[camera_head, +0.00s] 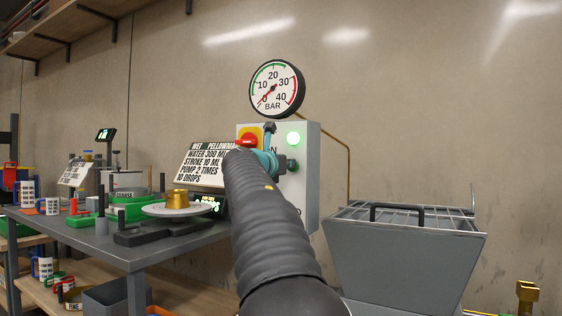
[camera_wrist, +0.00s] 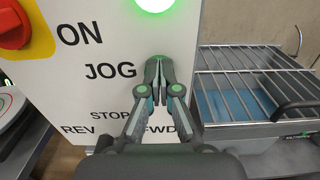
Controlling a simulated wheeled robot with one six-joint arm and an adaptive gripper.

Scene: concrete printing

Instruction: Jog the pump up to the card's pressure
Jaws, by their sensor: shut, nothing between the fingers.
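The white pump control box (camera_head: 308,190) stands at the right end of the bench, with a lit green lamp (camera_head: 294,139) and a red rotary switch on a yellow plate (camera_head: 248,140). In the wrist view, my gripper (camera_wrist: 160,64) is shut and empty, its fingertips at the panel just right of the JOG label (camera_wrist: 110,71). They cover most of the button there; I cannot tell whether they touch it. The pressure gauge (camera_head: 275,86) above reads near 0 bar. The card (camera_head: 205,163) shows water, stroke and pump lines; my arm hides its right part.
A grey hopper with a wire grid (camera_head: 405,250) and dark handle stands right of the box. A gold cup (camera_head: 177,199) sits on a white round plate on the bench (camera_head: 90,240). A brass pipe (camera_head: 348,170) runs down the wall.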

